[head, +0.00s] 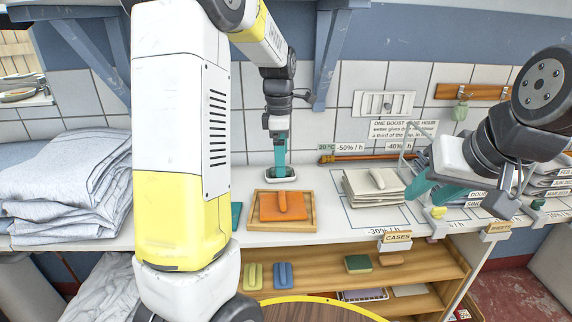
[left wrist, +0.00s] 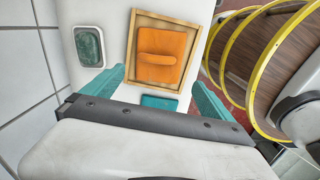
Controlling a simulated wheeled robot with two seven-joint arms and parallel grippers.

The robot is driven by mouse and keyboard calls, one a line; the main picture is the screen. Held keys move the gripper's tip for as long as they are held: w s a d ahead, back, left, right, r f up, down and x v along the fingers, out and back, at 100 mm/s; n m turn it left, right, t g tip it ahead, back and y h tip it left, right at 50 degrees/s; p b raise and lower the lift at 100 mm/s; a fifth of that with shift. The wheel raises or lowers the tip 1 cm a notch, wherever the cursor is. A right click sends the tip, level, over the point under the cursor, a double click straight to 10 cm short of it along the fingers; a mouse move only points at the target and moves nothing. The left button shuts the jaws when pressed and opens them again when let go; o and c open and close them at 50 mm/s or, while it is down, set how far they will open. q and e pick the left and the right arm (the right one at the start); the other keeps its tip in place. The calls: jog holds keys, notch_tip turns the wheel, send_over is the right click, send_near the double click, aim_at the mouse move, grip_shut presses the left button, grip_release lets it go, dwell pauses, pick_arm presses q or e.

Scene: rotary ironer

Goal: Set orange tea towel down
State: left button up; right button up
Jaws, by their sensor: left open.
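The orange tea towel (head: 275,207) lies folded, with a raised fold on top, in a shallow wooden tray (head: 254,224) on the white counter. In the left wrist view the towel (left wrist: 160,68) lies flat inside the tray's rim (left wrist: 133,40). My left gripper (head: 281,166) is open and empty, pointing down behind the tray in the head view. In the left wrist view its spread teal fingers (left wrist: 159,76) show below the towel, apart from it. My right gripper (head: 427,197) is open at the right, over the counter's front edge, with nothing seen between its fingers.
A small dish (head: 283,179) stands behind the tray. A teal cloth (left wrist: 158,102) lies beside the tray. Grey linen (head: 75,180) is stacked at the left; pale folded cloths (head: 372,190) lie to the right. A shelf below holds small coloured cloths (head: 283,275).

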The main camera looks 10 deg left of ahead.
pick_arm(q)
jog(key=s+d+r+m+t+h, duration=0.1)
jog(key=s+r+m+t, duration=0.2)
jog(key=s+m, duration=0.7)
jog(key=s+d+r+m+t+h, duration=0.1)
jog(key=s+r+m+t, duration=0.2)
jog(key=s+r+m, duration=0.3)
jog(key=s+m, duration=0.4)
jog(key=s, duration=0.3)
jog(key=shift+m, duration=0.3)
